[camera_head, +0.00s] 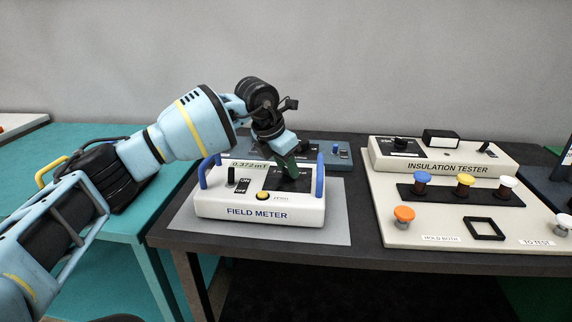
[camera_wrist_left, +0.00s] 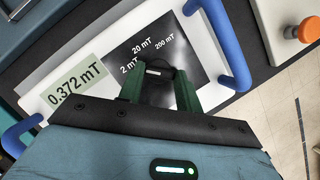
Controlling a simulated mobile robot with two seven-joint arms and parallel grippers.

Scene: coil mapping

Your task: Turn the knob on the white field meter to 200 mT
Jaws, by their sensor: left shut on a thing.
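The white field meter (camera_head: 258,211) stands on a grey mat on the dark table, with blue handles at both ends. Its display (camera_head: 250,164) reads 0.372 mT, also legible in the left wrist view (camera_wrist_left: 77,86). My left gripper (camera_head: 289,172) reaches down to the black dial panel from above. In the left wrist view its green fingers (camera_wrist_left: 158,92) are shut on the dark knob (camera_wrist_left: 158,75), one on each side. The labels 2 mT, 20 mT and 200 mT (camera_wrist_left: 164,41) show beyond the knob. The knob's pointer direction is unclear. My right gripper is out of view.
A yellow button (camera_head: 263,196) and a black toggle (camera_head: 231,176) are on the meter near the dial. A blue-grey device (camera_head: 338,152) stands close behind. The insulation tester (camera_head: 447,168) and its board with coloured knobs are to the right. A teal table (camera_head: 100,200) is at left.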

